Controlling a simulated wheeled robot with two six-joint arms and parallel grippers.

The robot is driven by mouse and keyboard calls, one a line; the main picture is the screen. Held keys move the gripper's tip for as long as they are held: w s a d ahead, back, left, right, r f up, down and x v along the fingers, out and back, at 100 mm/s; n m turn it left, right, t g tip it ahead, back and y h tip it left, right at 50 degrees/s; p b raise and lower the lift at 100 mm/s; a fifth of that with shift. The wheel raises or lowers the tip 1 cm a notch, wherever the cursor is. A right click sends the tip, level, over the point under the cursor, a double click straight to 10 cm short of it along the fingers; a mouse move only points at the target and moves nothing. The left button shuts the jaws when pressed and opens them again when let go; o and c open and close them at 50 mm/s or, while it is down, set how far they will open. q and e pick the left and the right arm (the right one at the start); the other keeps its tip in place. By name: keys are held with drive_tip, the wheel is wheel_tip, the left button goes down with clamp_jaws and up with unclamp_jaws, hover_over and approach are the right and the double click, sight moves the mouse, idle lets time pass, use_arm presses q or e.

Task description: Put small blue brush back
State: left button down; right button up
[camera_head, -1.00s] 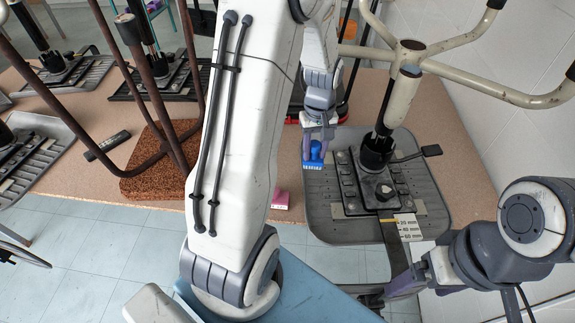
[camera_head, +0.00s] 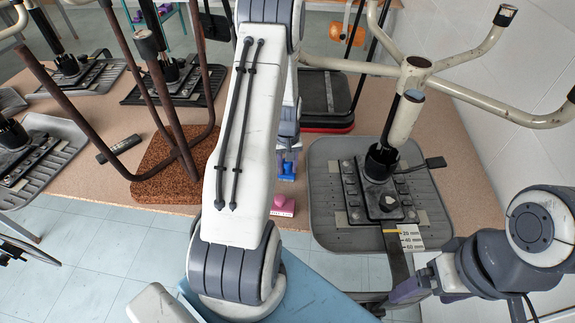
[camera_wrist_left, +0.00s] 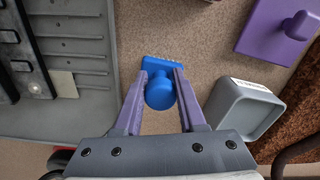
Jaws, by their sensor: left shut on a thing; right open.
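The small blue brush (camera_head: 288,170) is between the purple fingers of my left gripper (camera_head: 288,158), partly hidden by my arm in the head view. In the left wrist view the brush (camera_wrist_left: 160,92) shows its round knob and bristle block. My left gripper (camera_wrist_left: 161,76) is shut on it, over the brown board. Its height above the board is hard to tell.
A pink block with a knob (camera_head: 283,205) lies near the board's front edge. In the left wrist view a purple block with a knob (camera_wrist_left: 262,38) and a grey open box (camera_wrist_left: 242,112) lie to the right. Upturned chair frames (camera_head: 415,70) rise around. A brown cork-like block (camera_head: 165,165) lies left.

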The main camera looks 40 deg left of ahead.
use_arm(q)
drive_tip(key=shift+f, duration=0.2)
drive_tip(key=shift+c, duration=2.4)
unclamp_jaws()
drive_tip(key=shift+r, duration=0.1)
wheel_tip(320, 180, up, 8)
drive_tip(key=shift+f+b, duration=0.15)
drive_tip(key=shift+b, duration=0.3)
